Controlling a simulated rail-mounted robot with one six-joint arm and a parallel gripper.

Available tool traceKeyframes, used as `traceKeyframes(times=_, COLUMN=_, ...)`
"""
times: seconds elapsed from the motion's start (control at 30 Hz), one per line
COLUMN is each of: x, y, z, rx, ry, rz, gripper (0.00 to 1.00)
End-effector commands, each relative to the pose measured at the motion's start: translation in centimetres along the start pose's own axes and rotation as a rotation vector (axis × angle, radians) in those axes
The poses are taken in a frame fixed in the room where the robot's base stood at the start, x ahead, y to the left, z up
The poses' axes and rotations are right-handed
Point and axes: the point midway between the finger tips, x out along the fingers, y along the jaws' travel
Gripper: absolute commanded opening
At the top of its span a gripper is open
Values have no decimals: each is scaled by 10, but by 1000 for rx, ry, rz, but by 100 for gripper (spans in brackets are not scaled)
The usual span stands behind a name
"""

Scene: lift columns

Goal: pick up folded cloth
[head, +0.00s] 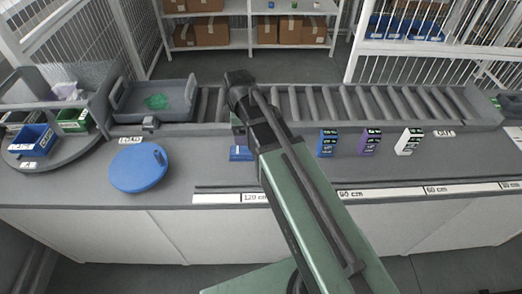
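A pale purple, cloth-like item (66,91) also shows behind the blue and green bins at the far left; I cannot tell which is the folded cloth. My arm rises from the bottom right to the middle of the head view, and its upper end is right of the grey tray. My gripper is not visible, perhaps hidden behind the arm.
A blue disc (138,167) lies on the counter in front of the tray. A turntable (70,152) holds a blue bin (33,140) and a green bin (74,121). Blue, purple (369,142) and white (408,141) blocks stand right of my arm. A blue object (240,153) is partly hidden.

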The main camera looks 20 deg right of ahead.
Motion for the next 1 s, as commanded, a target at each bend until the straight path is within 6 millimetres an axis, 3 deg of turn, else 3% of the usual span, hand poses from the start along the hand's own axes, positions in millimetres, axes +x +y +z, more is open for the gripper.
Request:
traceKeyframes(times=0.17, x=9, y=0, z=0, rx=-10, ry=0, rz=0, gripper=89)
traceKeyframes(times=0.4, x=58, y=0, z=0, rx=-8, ry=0, rz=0, gripper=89)
traceKeyframes(times=0.6, x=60, y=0, z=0, rx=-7, ry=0, rz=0, gripper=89)
traceKeyframes(times=0.87, x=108, y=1, z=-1, rx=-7, ry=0, rz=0, gripper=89)
traceKeyframes(times=1.0, x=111, y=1, z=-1, rx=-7, ry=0, rz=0, gripper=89)
